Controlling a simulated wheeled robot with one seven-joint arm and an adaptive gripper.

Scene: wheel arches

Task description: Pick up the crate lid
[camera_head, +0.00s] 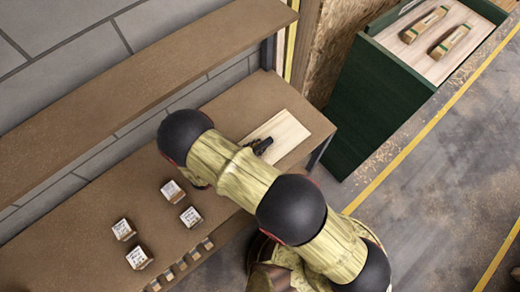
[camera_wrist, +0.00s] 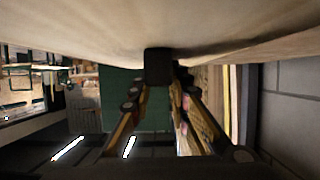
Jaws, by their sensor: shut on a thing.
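The crate lid is a flat, pale wooden board (camera_head: 278,136) at the right end of the brown bench in the head view. My gripper (camera_head: 261,146) is at the lid's left side, partly hidden behind my arm. In the wrist view the lid's pale surface (camera_wrist: 90,32) fills the top of the picture. The fingers of my gripper (camera_wrist: 158,68) come together at a dark block against that surface, shut on the lid. Whether the lid touches the bench or is a little above it, I cannot tell.
Several small labelled blocks (camera_head: 190,217) stand on the brown bench (camera_head: 75,213), left of my arm. A brown shelf (camera_head: 120,90) runs above it along the grey wall. A dark green cabinet (camera_head: 375,105) with two wooden pieces on top stands at the right. The floor (camera_head: 440,170) is open.

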